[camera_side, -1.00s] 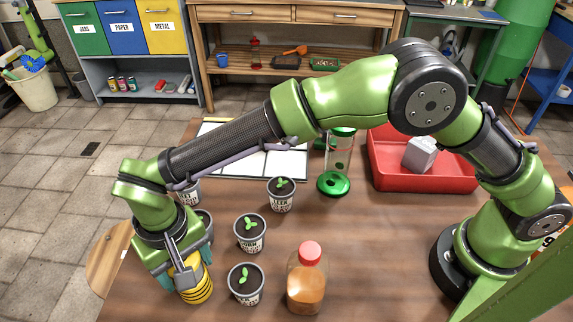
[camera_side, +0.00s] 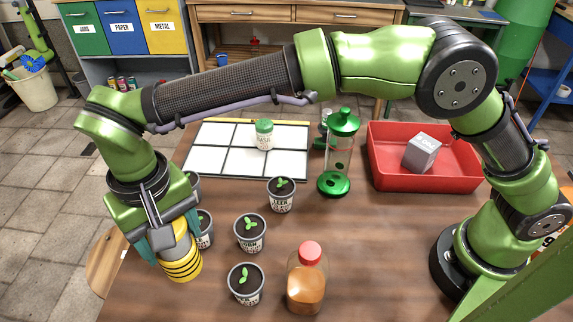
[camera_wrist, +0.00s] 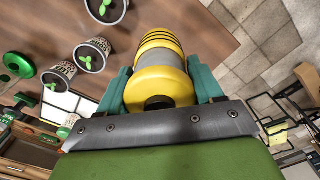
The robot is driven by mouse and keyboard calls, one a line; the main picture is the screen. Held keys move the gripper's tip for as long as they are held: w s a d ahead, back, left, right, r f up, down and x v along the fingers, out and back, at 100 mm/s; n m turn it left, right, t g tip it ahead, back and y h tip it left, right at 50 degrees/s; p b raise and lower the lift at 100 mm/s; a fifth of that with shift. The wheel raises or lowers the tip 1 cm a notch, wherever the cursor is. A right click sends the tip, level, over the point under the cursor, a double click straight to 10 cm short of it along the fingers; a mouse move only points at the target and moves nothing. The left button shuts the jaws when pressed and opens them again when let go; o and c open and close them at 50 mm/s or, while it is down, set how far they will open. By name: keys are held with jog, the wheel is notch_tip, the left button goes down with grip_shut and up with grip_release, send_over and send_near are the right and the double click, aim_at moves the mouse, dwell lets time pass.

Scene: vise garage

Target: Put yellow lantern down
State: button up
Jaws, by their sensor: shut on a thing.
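The yellow lantern (camera_side: 181,265), banded with dark rings and a grey middle, hangs in my gripper (camera_side: 172,240) at the left of the table in the side view. It is slightly tilted and appears to be above the tabletop. In the wrist view the lantern (camera_wrist: 160,85) sits between the two teal fingers of my gripper (camera_wrist: 160,78), which are shut on its sides. A green lantern (camera_side: 338,150) with a clear body stands upright near the back middle of the table.
Several seedling pots, one the front pot (camera_side: 246,284), stand right of the lantern. A red-capped bottle (camera_side: 306,280) is beside them. Behind are a white-panelled board (camera_side: 215,160) with a green-lidded jar (camera_side: 264,134) and a red tray (camera_side: 455,178) holding a grey block (camera_side: 421,153).

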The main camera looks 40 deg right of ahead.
jog(key=shift+m, duration=0.3)
jog(key=d+r, duration=0.1)
jog(key=r, duration=0.1)
jog(key=w+d+r, duration=0.1)
jog(key=shift+w+r, duration=0.2)
jog(key=shift+r, duration=0.15)
jog(key=s+d+f+m, duration=0.1)
jog(key=s+d, duration=0.2)
jog(key=d, duration=0.7)
jog(key=s+d+f+m, duration=0.1)
jog(key=s+d+f, duration=0.15)
jog(key=d, duration=0.75)
jog(key=shift+s+d+f, duration=0.1)
jog(key=shift+s+f, duration=0.15)
jog(key=shift+f, duration=1.25)
jog(key=shift+s+d+f, duration=0.1)
jog(key=shift+s+f, duration=0.2)
jog(key=shift+f, duration=1.15)
jog(key=shift+s+d+f, duration=0.1)
jog(key=shift+s+f, duration=0.15)
jog(key=shift+f, duration=1.25)
